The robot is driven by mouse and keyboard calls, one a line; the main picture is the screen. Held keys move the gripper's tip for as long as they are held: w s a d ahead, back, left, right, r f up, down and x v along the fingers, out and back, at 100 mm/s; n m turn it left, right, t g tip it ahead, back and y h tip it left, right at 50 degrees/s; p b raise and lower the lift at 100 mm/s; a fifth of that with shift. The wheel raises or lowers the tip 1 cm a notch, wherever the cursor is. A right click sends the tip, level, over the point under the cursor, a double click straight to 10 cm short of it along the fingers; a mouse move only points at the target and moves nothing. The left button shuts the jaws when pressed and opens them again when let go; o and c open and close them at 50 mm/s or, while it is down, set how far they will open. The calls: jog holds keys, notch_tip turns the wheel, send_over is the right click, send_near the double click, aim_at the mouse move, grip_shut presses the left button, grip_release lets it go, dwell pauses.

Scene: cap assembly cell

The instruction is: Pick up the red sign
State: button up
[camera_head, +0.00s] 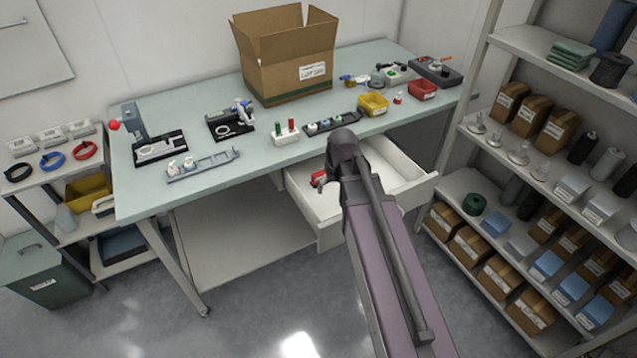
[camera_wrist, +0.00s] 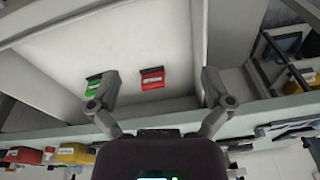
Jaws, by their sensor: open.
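The red sign (camera_wrist: 152,79) lies on the light floor of the open drawer, with a dark strip along one edge. In the wrist view it is between and beyond my open fingers, apart from both. My gripper (camera_wrist: 160,98) is open and empty, over the drawer. A green sign (camera_wrist: 93,86) lies left of the red one, close to my left finger. In the head view a small red thing (camera_head: 318,180) shows at the left inside the drawer (camera_head: 330,232); my arm hides part of the drawer and most of my gripper.
The table (camera_head: 230,195) above the drawer holds a cardboard box (camera_head: 285,75), a yellow bin (camera_head: 373,104), a red bin (camera_head: 422,90) and small trays. A stocked shelf rack (camera_head: 540,150) stands to the right. The drawer walls and the table edge lie close around my gripper.

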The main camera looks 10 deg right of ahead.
aim_at(320, 173)
jog(key=w+d+f+n+t+b, duration=0.1)
jog(key=w+f+n+t+b, duration=0.1)
jog(key=w, duration=1.3)
jog(key=shift+w+f+t+y+b, duration=0.4)
jog(key=shift+f+b, duration=0.05)
jog(key=shift+b, duration=0.2)
jog(key=b+x, duration=0.8)
jog(key=shift+f, duration=0.3)
jog(key=shift+b+x, duration=2.4)
jog(key=shift+x, duration=0.2)
jog(key=shift+d, duration=0.1)
jog(key=c, duration=0.8)
